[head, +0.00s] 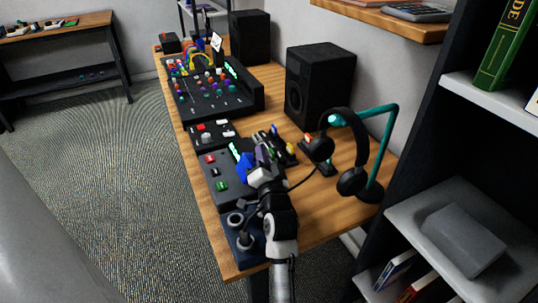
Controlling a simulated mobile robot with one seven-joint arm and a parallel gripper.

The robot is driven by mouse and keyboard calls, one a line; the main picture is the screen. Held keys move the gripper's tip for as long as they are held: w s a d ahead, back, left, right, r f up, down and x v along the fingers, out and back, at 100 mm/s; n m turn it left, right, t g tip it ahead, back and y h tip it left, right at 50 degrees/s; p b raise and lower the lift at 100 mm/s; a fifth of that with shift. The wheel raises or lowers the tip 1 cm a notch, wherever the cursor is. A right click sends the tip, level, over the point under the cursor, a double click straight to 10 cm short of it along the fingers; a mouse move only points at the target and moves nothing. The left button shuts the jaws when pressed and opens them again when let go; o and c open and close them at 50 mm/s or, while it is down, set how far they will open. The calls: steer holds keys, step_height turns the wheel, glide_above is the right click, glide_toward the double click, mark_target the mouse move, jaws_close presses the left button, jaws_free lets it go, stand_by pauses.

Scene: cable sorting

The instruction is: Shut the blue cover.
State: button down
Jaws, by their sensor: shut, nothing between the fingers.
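The blue cover (245,167) stands up from the dark control box (209,187) and looks raised. My gripper (257,174) is shut and empty, right beside the blue cover on its near right side. I cannot tell whether the fingers touch the cover. Part of the box's right side and what lies under the cover are hidden by my gripper and arm.
A joystick unit (244,241) sits at the near table corner. A headphone stand (375,150) with black headphones (353,182) and two black speakers stand right and behind. A large mixer (207,104) fills the far table. A bookshelf is at the right.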

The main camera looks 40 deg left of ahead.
steer(key=shift+s+a+p, duration=0.2)
steer(key=shift+s+a, duration=0.1)
steer(key=shift+s, duration=0.2)
steer(key=shift+s+a+p, duration=0.15)
steer(key=shift+s+a, duration=0.15)
steer(key=shift+s, duration=0.2)
steer(key=shift+f, duration=0.1)
step_height(320, 180, up, 20)
stand_by(0.5)
